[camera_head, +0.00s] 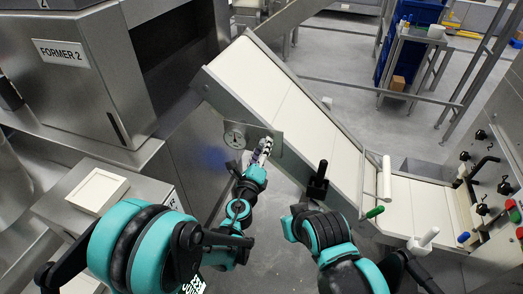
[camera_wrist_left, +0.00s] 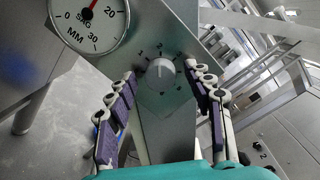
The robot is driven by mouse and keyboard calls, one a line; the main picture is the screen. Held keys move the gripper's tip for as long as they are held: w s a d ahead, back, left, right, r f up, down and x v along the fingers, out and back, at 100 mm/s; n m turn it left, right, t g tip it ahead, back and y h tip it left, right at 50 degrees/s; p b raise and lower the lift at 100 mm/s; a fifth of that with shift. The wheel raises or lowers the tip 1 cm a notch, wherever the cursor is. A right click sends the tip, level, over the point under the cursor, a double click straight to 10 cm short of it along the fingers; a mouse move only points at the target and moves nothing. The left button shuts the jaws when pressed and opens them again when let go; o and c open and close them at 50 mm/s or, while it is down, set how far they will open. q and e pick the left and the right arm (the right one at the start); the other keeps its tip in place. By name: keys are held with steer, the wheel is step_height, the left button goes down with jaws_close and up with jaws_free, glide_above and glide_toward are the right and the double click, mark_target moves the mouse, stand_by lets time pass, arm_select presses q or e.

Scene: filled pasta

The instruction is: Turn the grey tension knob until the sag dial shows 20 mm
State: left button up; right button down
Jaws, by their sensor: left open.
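The grey tension knob (camera_wrist_left: 160,74) sits on a metal plate (camera_wrist_left: 165,118) in the left wrist view, with small numbers around it. Its pale pointer mark seems to face up near the 2. The sag dial (camera_wrist_left: 88,24) is at the upper left, its top cut off by the frame. Its red needle points up, left of the 20; the tip's reading is hidden. In the head view the dial (camera_head: 235,137) is on the machine side. My left gripper (camera_head: 264,146) is open; in the wrist view its fingers (camera_wrist_left: 160,90) stand either side of the knob, seemingly without contact. My right gripper is not visible.
A sloping white conveyor (camera_head: 290,105) with metal rails runs beside the plate. A black handle (camera_head: 318,183) stands close to the right of my left gripper. A box marked FORMER 2 (camera_head: 75,85) is at the left. A control panel (camera_head: 495,195) is at the right.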

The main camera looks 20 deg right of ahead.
arm_select(q)
steer(key=shift+c, duration=0.3)
steer(key=c, duration=1.1)
steer(key=shift+n, duration=0.3)
steer(key=n+b, duration=0.1)
steer(key=n, duration=0.6)
steer(key=shift+a+n+g+b, duration=0.1)
steer(key=shift+n+g+b, duration=0.25)
steer(key=shift+n+g, duration=0.05)
